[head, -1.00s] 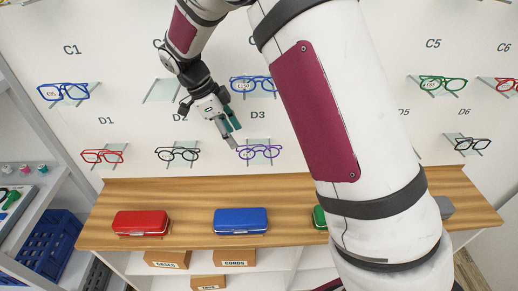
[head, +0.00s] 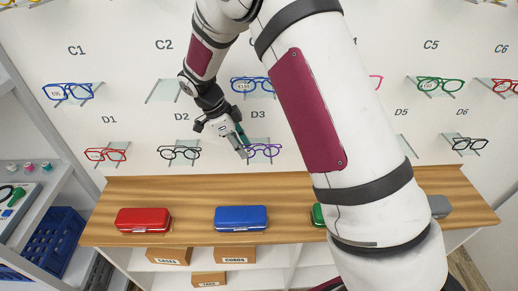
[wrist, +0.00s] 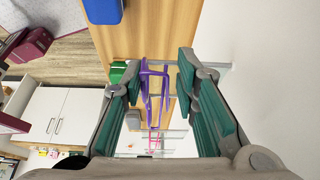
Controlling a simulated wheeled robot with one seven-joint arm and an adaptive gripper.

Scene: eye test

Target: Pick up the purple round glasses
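The purple round glasses (head: 264,150) sit on a small clear shelf under the D3 label on the white wall. My gripper (head: 243,147) is at their left end in the head view and partly covers that side. In the wrist view the purple glasses (wrist: 145,76) appear between the two green-padded fingers of my gripper (wrist: 154,78). Whether either pad touches the glasses, I cannot tell.
Black glasses (head: 179,153) are at D2, left of my gripper, and blue glasses (head: 252,84) are above. Below, a wooden counter (head: 180,190) holds a red case (head: 143,220) and a blue case (head: 241,218). My arm hides part of the wall right of D3.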

